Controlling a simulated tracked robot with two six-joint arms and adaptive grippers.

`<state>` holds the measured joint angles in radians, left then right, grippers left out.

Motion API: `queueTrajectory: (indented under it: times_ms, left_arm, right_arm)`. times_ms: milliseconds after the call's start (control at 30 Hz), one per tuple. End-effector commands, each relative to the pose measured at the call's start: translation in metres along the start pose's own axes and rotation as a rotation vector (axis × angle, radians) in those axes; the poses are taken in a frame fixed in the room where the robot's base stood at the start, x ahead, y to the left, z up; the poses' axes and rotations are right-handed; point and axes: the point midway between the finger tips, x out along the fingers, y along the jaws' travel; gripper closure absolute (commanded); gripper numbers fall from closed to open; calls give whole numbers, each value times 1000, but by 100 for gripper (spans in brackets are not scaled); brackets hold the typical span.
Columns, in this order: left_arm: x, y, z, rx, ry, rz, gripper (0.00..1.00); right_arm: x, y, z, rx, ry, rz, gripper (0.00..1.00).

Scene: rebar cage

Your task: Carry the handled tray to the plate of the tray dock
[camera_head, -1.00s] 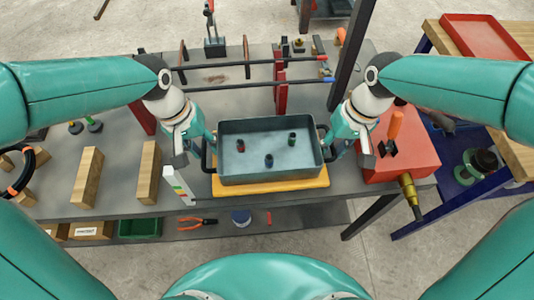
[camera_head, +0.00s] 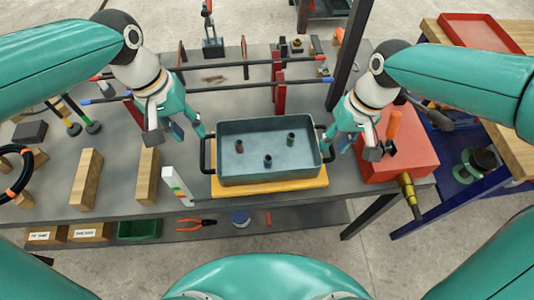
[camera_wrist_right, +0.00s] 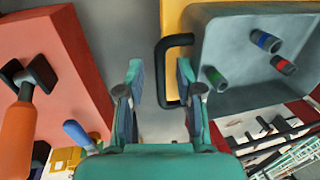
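The handled tray (camera_head: 268,177) is a grey-blue open box with black handles at its left and right ends. It sits on the yellow-orange plate (camera_head: 270,191) of the tray dock, whose edge shows below it. Three small cylinders stand in the tray. My left gripper (camera_head: 190,130) is open and empty, up and left of the left handle (camera_head: 205,155). My right gripper (camera_head: 336,141) is close to the right handle. In the right wrist view its fingers (camera_wrist_right: 160,68) are apart, and the handle (camera_wrist_right: 162,72) lies by the right-hand finger, not clamped.
A red box (camera_head: 408,160) with an orange-handled tool stands right of the tray. Wooden blocks (camera_head: 148,178) and a white upright piece (camera_head: 176,187) are on the left. Rods (camera_head: 255,87) on red supports run behind the tray, and a dark post (camera_head: 350,60) rises at back right.

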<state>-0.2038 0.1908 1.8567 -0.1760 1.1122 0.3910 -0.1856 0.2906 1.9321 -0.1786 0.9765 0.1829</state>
Motion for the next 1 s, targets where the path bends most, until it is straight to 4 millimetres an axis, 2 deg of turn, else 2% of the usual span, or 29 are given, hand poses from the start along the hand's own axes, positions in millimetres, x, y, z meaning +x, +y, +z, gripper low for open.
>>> queueTrajectory:
  times_ms: [300, 500, 667, 1000]
  left_arm:
    - [0, 0, 0, 0, 1, 0, 64]
    - [0, 0, 0, 0, 1, 0, 64]
    - [0, 0, 0, 0, 1, 0, 64]
    - [0, 0, 0, 0, 1, 0, 64]
  right_arm:
    - [-64, 0, -1, 0, 5, 0, 64]
    - [-90, 0, 0, 0, 2, 0, 64]
    - [-97, 0, 0, 0, 0, 0, 64]
    - [-97, 1, 0, 0, -1, 0, 64]
